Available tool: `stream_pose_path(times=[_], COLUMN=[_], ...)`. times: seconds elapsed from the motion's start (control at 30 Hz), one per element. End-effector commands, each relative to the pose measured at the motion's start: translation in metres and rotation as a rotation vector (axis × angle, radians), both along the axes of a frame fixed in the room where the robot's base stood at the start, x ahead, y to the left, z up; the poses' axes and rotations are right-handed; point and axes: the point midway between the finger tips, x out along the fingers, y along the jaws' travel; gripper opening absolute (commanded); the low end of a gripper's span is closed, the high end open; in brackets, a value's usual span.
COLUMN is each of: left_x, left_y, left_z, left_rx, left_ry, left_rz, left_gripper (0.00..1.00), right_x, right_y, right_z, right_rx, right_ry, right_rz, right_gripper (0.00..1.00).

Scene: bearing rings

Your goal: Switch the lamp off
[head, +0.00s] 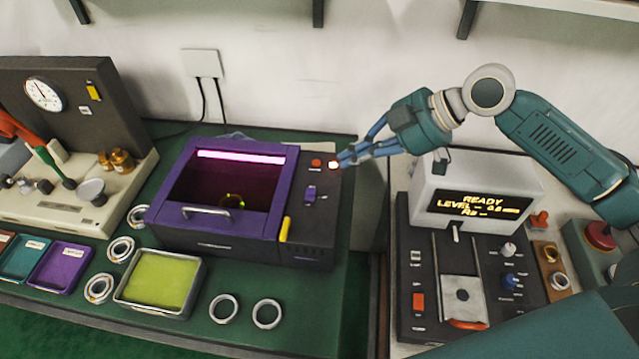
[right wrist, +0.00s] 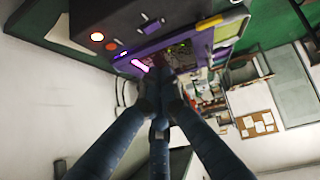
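The lamp is a glowing pink-violet tube (head: 240,157) inside a purple-framed dark box (head: 292,180); it is lit. Its glow also shows in the right wrist view (right wrist: 139,65). On the box's right panel are a red button (head: 316,162) and a brightly glowing orange-red button (head: 333,164), with a purple switch (head: 310,193) below. My right gripper (head: 345,157) has its blue fingers drawn together and empty, tips beside the glowing button; I cannot tell whether they touch it. The fingertips also converge in the right wrist view (right wrist: 160,98). My left gripper is not in view.
A tester with a READY display (head: 475,203) stands right of the box. A yellow-green tray (head: 160,282) and several metal rings (head: 224,308) lie in front. A gauge rig (head: 43,94) stands at the left. The wall (head: 300,75) is close behind.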

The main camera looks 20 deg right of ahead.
Motion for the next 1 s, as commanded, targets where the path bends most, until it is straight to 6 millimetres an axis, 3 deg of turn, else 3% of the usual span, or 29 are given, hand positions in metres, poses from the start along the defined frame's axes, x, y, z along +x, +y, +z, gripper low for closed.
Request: stream_pose_path(times=[0.27,0.63,0.8,1.0], left_x=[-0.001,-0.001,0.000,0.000], left_y=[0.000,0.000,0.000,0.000], left_z=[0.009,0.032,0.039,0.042], left_rx=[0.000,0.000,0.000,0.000], left_ry=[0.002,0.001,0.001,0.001], left_rz=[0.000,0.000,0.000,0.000], left_gripper=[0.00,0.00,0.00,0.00], right_x=[0.008,0.035,0.038,0.040], right_y=[0.016,0.064,0.061,0.060], right_z=[-0.015,-0.069,-0.095,-0.109], right_rx=[0.004,0.003,0.000,0.001], right_ry=[0.003,0.002,0.003,0.000], right_rz=[0.002,0.002,-0.002,0.000], right_gripper=[0.00,0.00,0.00,0.00])
